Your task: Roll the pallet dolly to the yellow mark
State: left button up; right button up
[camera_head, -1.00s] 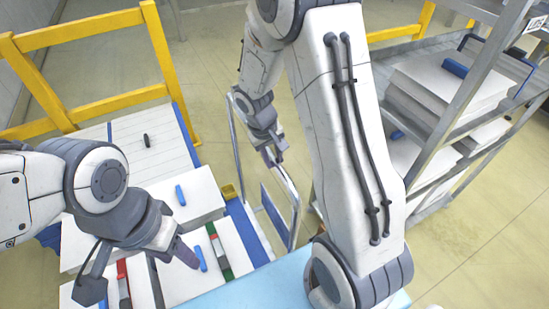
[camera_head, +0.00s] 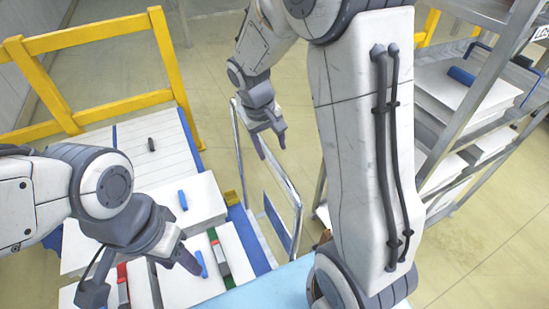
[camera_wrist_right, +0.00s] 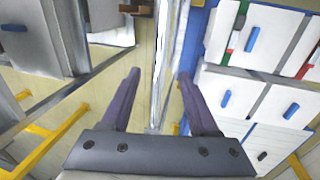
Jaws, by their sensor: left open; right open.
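A chrome tubular handle frame (camera_head: 239,152) with a blue panel (camera_head: 277,221), which looks like the pallet dolly's, stands in the middle of the head view. My right gripper (camera_head: 268,143) is open at the frame's upper part. In the right wrist view, a bright upright bar (camera_wrist_right: 166,62) appears between the spread fingers of that gripper (camera_wrist_right: 158,76); contact cannot be told. My left gripper (camera_head: 188,261) is open above white boxes at lower left. The dolly's base and wheels are hidden, and I cannot make out a yellow floor mark.
White boxes (camera_head: 190,198) with blue, red and green items stand left of the frame. A yellow railing (camera_head: 168,65) is behind them. A grey metal shelf (camera_head: 490,75) with boxes stands at right. Floor (camera_head: 225,60) is open behind the handle.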

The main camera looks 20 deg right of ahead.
jog(key=shift+a+r, duration=0.15)
jog(key=shift+r, duration=0.5)
jog(key=shift+a+r, duration=0.15)
jog(key=shift+r, duration=0.5)
jog(key=s+a+r+n+y, duration=0.1)
jog(key=s+a+n, duration=0.2)
jog(key=s+a, duration=0.5)
jog(key=s+a+r+n+y, duration=0.1)
jog(key=s+a+n, duration=0.3)
jog(key=s+a, duration=0.4)
jog(key=s+y, duration=0.1)
jog(key=s, duration=0.5)
jog(key=shift+s+r, duration=0.15)
